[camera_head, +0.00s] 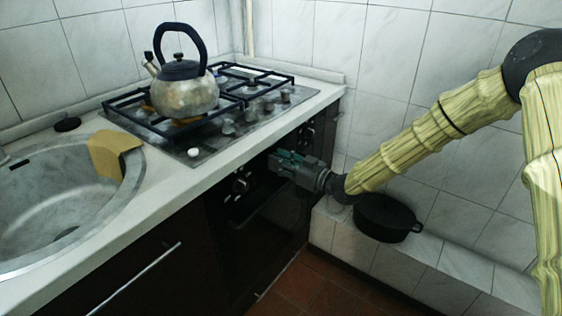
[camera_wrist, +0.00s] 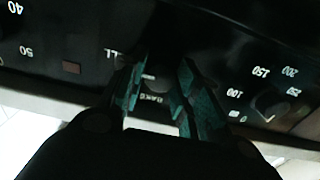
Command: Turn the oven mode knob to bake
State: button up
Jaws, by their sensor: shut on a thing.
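The black oven front panel (camera_head: 225,195) is below the hob, and my gripper (camera_head: 280,160) reaches it from the right. In the wrist view the panel appears upside down. My gripper (camera_wrist: 163,72) has its teal fingers on either side of the oven mode knob (camera_wrist: 157,84), shut on it. Only part of the knob shows between the fingers. The word BAKE (camera_wrist: 157,98) is beside it, and the end of another label, "LL" (camera_wrist: 111,53), is near the left finger. I cannot tell where the knob's pointer stands. In the head view my gripper hides this knob.
A temperature knob (camera_wrist: 271,104) is at right in the wrist view. Other panel knobs (camera_head: 241,184) show left of my gripper. A kettle (camera_head: 184,92) stands on the hob above. A black pot (camera_head: 386,217) sits on the tiled ledge below my arm.

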jog(key=shift+n, duration=0.3)
jog(key=n+b, duration=0.1)
jog(key=n, duration=0.2)
jog(key=shift+f+n+b, duration=0.1)
jog(key=shift+n+b, duration=0.25)
jog(key=shift+n, duration=0.05)
jog(key=n+b, duration=0.2)
jog(key=n, duration=0.2)
jog(key=shift+s+n, duration=0.1)
jog(key=shift+n, duration=0.2)
jog(key=n+b, duration=0.1)
jog(key=n, duration=0.1)
jog(key=n+b, duration=0.2)
jog(key=n, duration=0.1)
jog(key=shift+a+f, duration=0.1)
jog(key=shift+f, duration=0.1)
jog(key=shift+s+r+n+b, duration=0.1)
jog(key=shift+n+b, duration=1.35)
jog(key=shift+n, duration=0.55)
jog(key=o, duration=1)
jog(key=shift+c, duration=0.2)
